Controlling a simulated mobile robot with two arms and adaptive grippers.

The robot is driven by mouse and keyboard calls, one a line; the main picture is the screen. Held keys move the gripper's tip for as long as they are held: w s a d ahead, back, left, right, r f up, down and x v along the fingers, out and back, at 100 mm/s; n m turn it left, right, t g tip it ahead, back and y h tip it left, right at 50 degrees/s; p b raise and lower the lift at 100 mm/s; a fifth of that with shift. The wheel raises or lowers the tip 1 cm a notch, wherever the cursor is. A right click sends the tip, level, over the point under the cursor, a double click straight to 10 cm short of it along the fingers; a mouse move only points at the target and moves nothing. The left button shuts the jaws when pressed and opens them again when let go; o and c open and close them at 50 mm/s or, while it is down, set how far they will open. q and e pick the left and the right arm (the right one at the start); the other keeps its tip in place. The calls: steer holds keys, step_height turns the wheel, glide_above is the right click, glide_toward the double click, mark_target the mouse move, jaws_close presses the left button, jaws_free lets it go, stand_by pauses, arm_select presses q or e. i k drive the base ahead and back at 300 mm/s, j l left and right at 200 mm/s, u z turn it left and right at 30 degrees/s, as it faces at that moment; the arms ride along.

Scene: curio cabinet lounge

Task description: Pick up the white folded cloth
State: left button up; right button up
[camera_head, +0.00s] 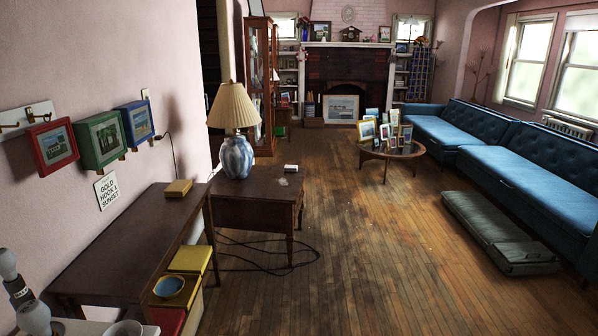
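A small white, flat, block-like item (290,168) lies on the brown side table (258,212), right of the lamp. It is too small to tell whether it is a folded cloth. A smaller pale item (283,182) lies just in front of it. No other clear white folded cloth shows. Neither of my grippers is in view.
A lamp (234,120) stands on the side table. A long dark table (125,235) at left holds a yellow block-like item (178,188). Dark cables (265,262) lie on the floor. Middle floor is clear.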

mark_target(287, 168)
steer(key=i+l+z, duration=0.1)
steer(key=i+z, duration=0.35)
steer(key=i, duration=2.95)
